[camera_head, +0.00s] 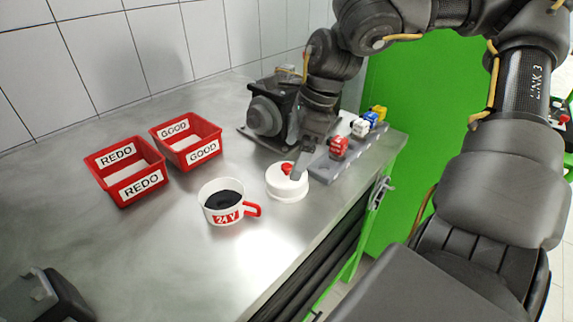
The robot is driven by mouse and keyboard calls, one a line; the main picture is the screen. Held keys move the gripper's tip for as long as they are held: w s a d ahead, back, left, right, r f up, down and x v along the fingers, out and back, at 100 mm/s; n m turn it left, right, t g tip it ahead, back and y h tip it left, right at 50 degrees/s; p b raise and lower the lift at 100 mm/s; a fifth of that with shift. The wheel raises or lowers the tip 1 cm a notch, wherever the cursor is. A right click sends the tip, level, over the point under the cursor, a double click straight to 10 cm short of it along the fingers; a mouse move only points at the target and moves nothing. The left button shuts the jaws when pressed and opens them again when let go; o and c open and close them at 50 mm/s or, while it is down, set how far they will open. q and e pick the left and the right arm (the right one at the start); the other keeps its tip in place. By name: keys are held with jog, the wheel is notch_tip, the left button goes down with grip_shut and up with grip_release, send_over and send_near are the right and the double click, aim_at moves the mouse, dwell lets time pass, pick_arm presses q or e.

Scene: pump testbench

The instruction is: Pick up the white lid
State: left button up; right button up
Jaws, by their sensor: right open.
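The white lid (287,187) is a round white disc with a red knob (287,168) on top. It sits on the metal table to the right of the white cup. My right gripper (296,170) comes down from above, with its fingertips at the lid's red knob. It is open, and I cannot tell whether the fingers touch the knob. The arm hides part of the space behind the lid. A dark shape at the lower left edge may be part of my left gripper (45,298); its jaws cannot be made out.
A white cup (222,189) with a red "24V" label and red handle holds something dark. Red bins marked REDO (125,170) and GOOD (186,140) stand behind. A dark pump (266,115) and a rail with coloured connectors (338,147) stand near my arm.

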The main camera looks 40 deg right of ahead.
aim_at(287, 165)
jog(key=shift+f, duration=0.35)
jog(key=x, duration=0.4)
jog(key=shift+w, duration=0.35)
jog(key=shift+f, duration=0.2)
jog(key=shift+a, duration=0.1)
jog(key=shift+c, duration=0.4)
jog(key=c, duration=0.5)
pick_arm(q)
jog(key=shift+s+a+f, duration=0.15)
jog(key=shift+s+a, duration=0.05)
pick_arm(e)
jog(key=shift+c, duration=0.3)
pick_arm(q)
jog(key=shift+s, duration=0.1)
jog(key=shift+s, duration=0.1)
pick_arm(e)
jog(key=shift+r, duration=0.1)
